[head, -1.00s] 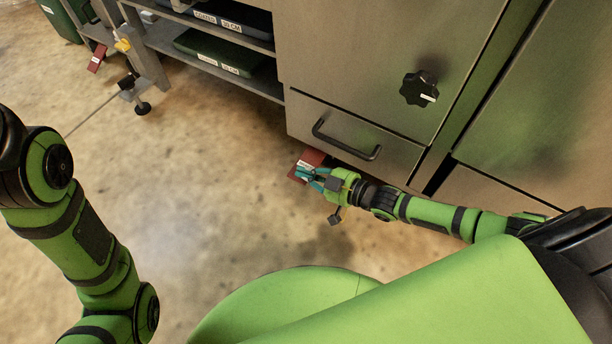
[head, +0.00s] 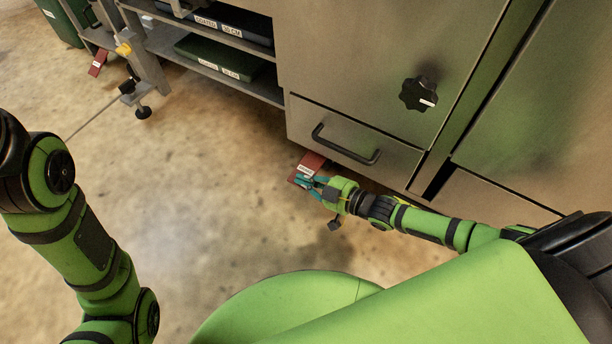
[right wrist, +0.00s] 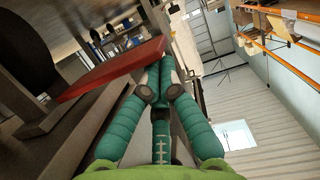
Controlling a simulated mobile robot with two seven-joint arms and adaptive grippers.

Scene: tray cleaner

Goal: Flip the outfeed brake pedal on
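A red pedal (head: 312,163) with a white label sticks out at the foot of the steel machine, below its drawer. The label is too small to read. The pedal also shows as a red slab in the right wrist view (right wrist: 115,72). My right gripper (head: 303,181) is at the pedal's near edge. In the right wrist view its teal fingers (right wrist: 163,82) come together at the tips, just beneath the end of the pedal; contact is unclear. Nothing shows between them. Another red pedal (head: 97,63) is at the far left. My left arm shows, but its gripper is out of frame.
The steel drawer with a black handle (head: 345,147) is above the pedal, and a black knob (head: 418,92) is higher up. A shelf rack (head: 215,68) with dark trays stands to the left. The floor (head: 200,190) left of my right gripper is clear.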

